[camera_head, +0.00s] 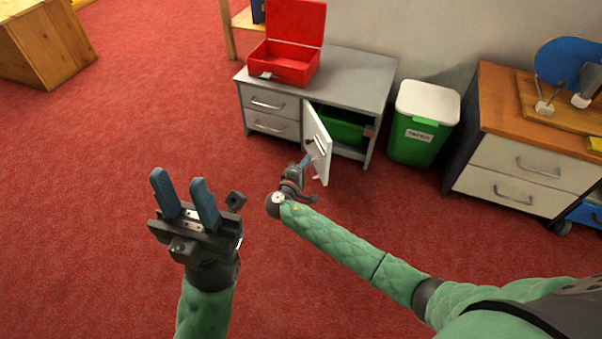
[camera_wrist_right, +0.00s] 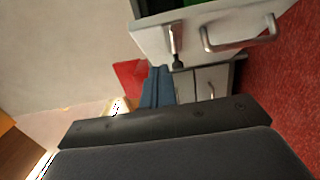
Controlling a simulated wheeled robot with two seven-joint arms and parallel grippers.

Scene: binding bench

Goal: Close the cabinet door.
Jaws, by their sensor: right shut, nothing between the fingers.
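The grey cabinet (camera_head: 365,80) stands against the wall with two drawers on its left. Its white door (camera_head: 322,165) is swung open to the front, baring a compartment with a green bin (camera_head: 342,124). My right gripper (camera_head: 306,160) is at the door, its fingertips overlapping the panel; contact is unclear. My left gripper (camera_head: 186,195) is open and empty over the carpet, away from the cabinet.
An open red box (camera_head: 290,62) sits on the cabinet top. A green bin with a white lid (camera_head: 420,125) stands right of the cabinet. A wooden-topped drawer unit (camera_head: 525,165) is further right. Red carpet (camera_head: 140,110) lies clear to the left and front.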

